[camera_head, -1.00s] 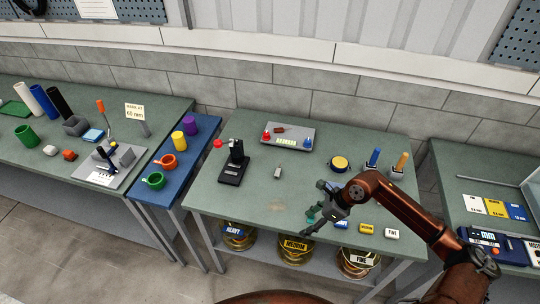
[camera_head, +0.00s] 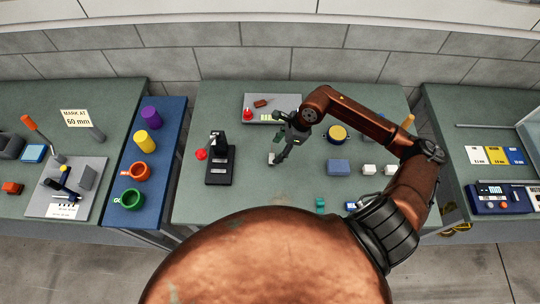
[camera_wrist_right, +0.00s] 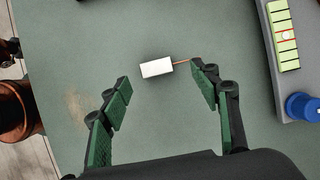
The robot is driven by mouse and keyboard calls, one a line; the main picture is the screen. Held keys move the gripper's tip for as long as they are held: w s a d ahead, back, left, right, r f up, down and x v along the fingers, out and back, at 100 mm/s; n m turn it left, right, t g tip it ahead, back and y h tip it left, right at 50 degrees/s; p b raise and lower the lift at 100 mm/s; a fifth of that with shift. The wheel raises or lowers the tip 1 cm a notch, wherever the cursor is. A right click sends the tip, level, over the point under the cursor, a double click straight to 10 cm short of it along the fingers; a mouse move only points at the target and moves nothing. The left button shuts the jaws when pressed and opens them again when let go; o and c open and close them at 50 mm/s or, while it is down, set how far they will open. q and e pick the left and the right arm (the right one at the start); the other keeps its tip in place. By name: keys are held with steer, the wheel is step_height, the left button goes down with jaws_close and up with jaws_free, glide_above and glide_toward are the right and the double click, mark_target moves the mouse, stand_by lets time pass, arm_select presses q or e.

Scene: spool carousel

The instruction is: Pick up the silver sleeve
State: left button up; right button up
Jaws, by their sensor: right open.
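The silver sleeve (camera_wrist_right: 156,67) is a small pale metallic piece lying on the green middle table. My left gripper is not in view.
A black press with a red knob (camera_head: 219,160) stands left of the sleeve. A teal piece (camera_head: 320,205) is nearer the front.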

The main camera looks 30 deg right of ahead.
mark_target(272, 158)
steer(key=x, duration=0.3)
steer(key=p+x, duration=0.1)
steer(key=shift+s+a+f, duration=0.1)
steer(key=shift+s+f, duration=0.15)
steer(key=shift+s, duration=0.05)
steer(key=shift+w+a+f, duration=0.1)
steer(key=shift+a+f, duration=0.05)
steer(key=shift+f, duration=0.4)
steer(key=c, duration=1.1)
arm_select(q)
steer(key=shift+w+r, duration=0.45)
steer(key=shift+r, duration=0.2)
arm_select(e)
steer(key=shift+o, duration=0.2)
steer(key=shift+r, duration=0.15)
